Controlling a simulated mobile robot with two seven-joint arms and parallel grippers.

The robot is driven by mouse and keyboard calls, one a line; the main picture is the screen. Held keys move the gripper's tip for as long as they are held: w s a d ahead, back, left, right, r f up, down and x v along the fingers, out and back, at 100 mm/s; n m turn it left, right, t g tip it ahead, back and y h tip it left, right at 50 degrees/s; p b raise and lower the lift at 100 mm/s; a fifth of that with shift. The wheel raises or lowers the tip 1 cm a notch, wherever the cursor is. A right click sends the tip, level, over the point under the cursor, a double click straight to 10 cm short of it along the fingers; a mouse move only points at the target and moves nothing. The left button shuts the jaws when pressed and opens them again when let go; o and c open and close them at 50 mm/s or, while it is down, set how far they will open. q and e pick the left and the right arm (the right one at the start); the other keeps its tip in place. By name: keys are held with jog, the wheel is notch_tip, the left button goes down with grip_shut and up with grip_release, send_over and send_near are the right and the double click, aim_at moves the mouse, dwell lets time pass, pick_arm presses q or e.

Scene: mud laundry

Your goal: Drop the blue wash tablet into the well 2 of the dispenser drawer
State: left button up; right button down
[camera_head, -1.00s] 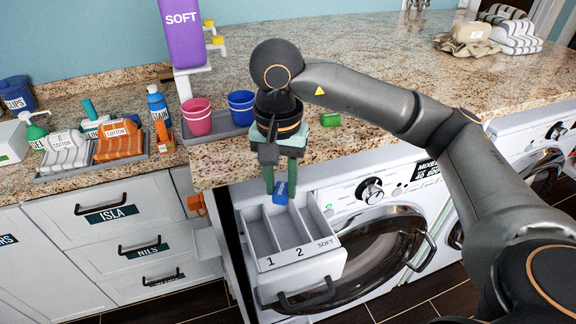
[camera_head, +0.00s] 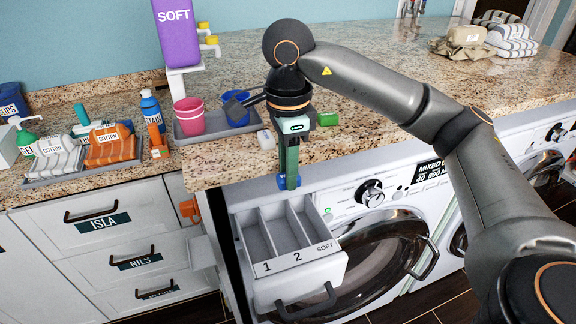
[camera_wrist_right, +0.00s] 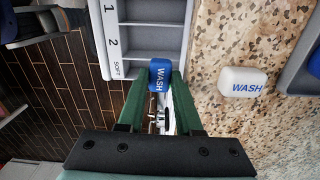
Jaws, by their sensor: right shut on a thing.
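My right gripper (camera_head: 289,182) is shut on the blue wash tablet (camera_head: 282,182), which shows low between its green fingers. In the right wrist view the blue tablet (camera_wrist_right: 160,75), lettered WASH, sits between the fingertips (camera_wrist_right: 160,88). The dispenser drawer (camera_head: 300,271) is pulled out of the washing machine. Its front is marked 1, 2 and SOFT. Well 2 (camera_head: 282,233) is the middle compartment and looks empty. The tablet is above and behind the drawer's back end, near the counter edge. The left gripper is not in view.
A white WASH tablet (camera_wrist_right: 242,82) lies on the counter in the right wrist view. A tray with a pink cup (camera_head: 189,117) and a blue cup (camera_head: 236,110) stands left of my gripper. A green block (camera_head: 328,119) lies right of it. The washer door (camera_head: 380,255) is below.

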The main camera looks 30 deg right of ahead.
notch_tip(320, 180, down, 4)
jog(key=shift+f+b, duration=0.1)
jog(key=shift+b, duration=1.1)
jog(key=c, duration=0.5)
grip_release()
jog(key=shift+s, duration=0.1)
jog(key=shift+r, duration=0.3)
notch_tip(320, 180, up, 12)
jog(key=p, duration=0.3)
